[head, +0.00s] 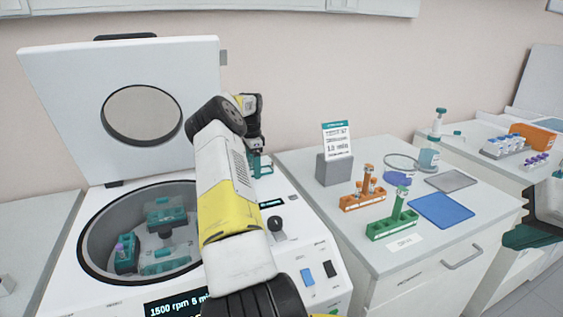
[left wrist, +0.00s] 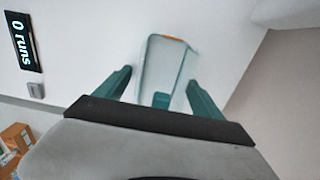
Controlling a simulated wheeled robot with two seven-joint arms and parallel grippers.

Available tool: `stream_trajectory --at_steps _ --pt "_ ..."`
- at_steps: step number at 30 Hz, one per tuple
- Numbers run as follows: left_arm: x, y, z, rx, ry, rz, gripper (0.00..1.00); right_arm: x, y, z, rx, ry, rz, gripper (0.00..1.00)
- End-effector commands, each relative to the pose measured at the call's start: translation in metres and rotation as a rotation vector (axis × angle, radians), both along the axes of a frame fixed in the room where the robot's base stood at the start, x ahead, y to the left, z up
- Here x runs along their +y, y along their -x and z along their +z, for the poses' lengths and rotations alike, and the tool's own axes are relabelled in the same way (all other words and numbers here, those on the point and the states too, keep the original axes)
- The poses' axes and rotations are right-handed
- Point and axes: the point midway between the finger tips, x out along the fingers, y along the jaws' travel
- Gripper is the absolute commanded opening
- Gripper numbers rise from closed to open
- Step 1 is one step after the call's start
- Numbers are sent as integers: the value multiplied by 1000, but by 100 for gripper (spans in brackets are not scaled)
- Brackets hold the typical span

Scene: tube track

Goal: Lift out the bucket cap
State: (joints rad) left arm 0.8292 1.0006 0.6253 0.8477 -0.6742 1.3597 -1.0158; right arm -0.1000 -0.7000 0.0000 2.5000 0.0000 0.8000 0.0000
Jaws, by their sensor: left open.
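The centrifuge (head: 62,270) stands open, with teal buckets inside its bowl: one at the back (head: 165,213), one at the left (head: 125,258) with a purple-topped tube showing, and one at the front (head: 165,266). A clear cap with a teal part and an orange edge (left wrist: 165,68) is between the fingers of my left gripper (left wrist: 160,92) in the left wrist view. My left gripper also shows in the head view (head: 260,166), over the centrifuge's rear right deck. It is open; contact with the cap is unclear. My right gripper (head: 528,236) is partly cut off at the right edge.
The raised lid (head: 60,100) stands behind the bowl. My left arm crosses over the bowl's right side. The right bench holds an orange rack (head: 362,200), a green rack (head: 392,226), a blue mat (head: 442,209) and a sign (head: 337,140).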

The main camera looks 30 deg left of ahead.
Motion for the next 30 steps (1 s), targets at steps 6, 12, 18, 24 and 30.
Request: stream_trajectory --at_steps 6,12,18,24,30 --pt "0 0 0 0 0 0 51 0 0 0 0 0 0 0" --pt "0 0 0 0 0 0 14 0 0 0 0 0 0 0" --pt "0 0 1 0 0 0 14 0 0 0 0 0 0 0" --pt "1 0 9 0 -2 1 14 0 0 0 0 0 0 0" --pt "0 -1 32 -2 -4 0 14 0 0 0 0 0 0 0"
